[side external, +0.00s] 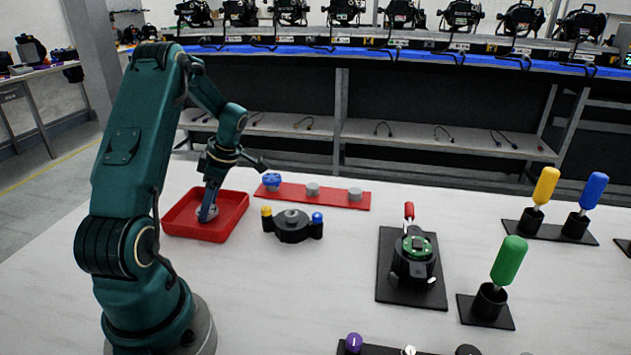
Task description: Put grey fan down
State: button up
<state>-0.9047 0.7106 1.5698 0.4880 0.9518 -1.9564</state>
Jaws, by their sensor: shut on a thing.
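My gripper (208,208) points down into the red tray (242,219) at the left of the table. It is shut on a small grey thing, seemingly the grey fan (202,213), low inside the tray. The fingers hide part of it, and I cannot tell whether it touches the tray floor.
A red strip (333,199) behind bears a blue fan (271,180) and two grey round pieces (312,188). A black fixture (292,229) with yellow and blue knobs stands right of the tray. A black-and-green device (413,256) and coloured-handled tools (509,262) stand farther right.

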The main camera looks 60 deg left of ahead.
jog(key=shift+f, duration=0.15)
jog(key=o, duration=1.3)
jog(key=v, duration=1.1)
jog(key=w+d+r+m+t, duration=0.3)
jog(key=d+r+m, duration=0.2)
jog(key=d+m, duration=0.35)
jog(key=s+d+m+t+h, duration=0.1)
jog(key=s+d+m+t, duration=0.1)
jog(key=d+m, duration=0.4)
jog(key=s+d+m+t, duration=0.2)
jog(key=d+m, duration=0.5)
jog(key=s+d+m+t+h, duration=0.1)
jog(key=s+d+m+t, duration=0.1)
jog(key=d+m, duration=0.5)
jog(key=shift+s+d+f+m+h, duration=0.1)
jog(key=shift+s+d+m+h, duration=0.05)
jog(key=shift+m+h, duration=0.2)
